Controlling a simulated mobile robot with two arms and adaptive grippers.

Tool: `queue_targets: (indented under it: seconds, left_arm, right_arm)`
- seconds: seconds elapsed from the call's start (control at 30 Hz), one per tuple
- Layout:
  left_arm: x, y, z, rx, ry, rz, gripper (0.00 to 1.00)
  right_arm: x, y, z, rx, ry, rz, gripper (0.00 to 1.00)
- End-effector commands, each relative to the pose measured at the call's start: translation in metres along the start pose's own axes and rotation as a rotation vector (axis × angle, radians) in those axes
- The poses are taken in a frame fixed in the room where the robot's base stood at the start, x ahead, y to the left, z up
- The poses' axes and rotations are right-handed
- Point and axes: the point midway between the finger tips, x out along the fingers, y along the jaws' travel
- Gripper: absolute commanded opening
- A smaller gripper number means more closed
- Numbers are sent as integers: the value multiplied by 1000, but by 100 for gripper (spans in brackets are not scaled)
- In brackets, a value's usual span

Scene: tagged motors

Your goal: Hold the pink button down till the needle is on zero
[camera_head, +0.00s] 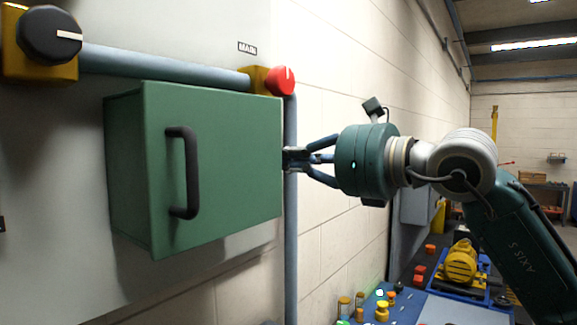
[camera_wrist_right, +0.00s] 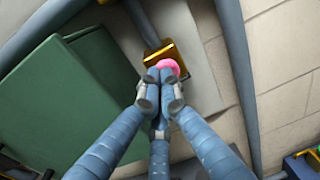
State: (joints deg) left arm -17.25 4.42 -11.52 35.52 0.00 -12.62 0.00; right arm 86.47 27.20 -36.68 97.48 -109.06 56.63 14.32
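The pink button (camera_wrist_right: 173,66) sits on a yellow block (camera_wrist_right: 181,50) in the right wrist view, partly covered by my fingertips. Whether the fingertips press it or only stand in front of it, I cannot tell. My right gripper (camera_wrist_right: 161,76) has its blue-grey fingers drawn together with nothing between them. In the head view my right gripper (camera_head: 290,158) is at the right edge of the green box (camera_head: 235,150), which hides the button there. No gauge or needle shows in either view. My left gripper is not in view.
The green box, with a black handle (camera_head: 183,172), sticks out from the wall panel. A red knob (camera_head: 280,80) beside a MAIN label and a black knob (camera_head: 50,34) are above it, joined by a pipe (camera_head: 165,67). A bench with small parts is at lower right.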

Motion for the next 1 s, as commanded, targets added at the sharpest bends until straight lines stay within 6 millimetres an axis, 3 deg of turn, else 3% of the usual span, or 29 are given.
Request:
queue_targets:
  seconds: [0.17, 1.0]
  left_arm:
    - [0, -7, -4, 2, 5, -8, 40]
    - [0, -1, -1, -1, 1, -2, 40]
  right_arm:
    - [3, 0, -2, 0, 2, 1, 0]
    - [4, 1, -3, 2, 4, 3, 0]
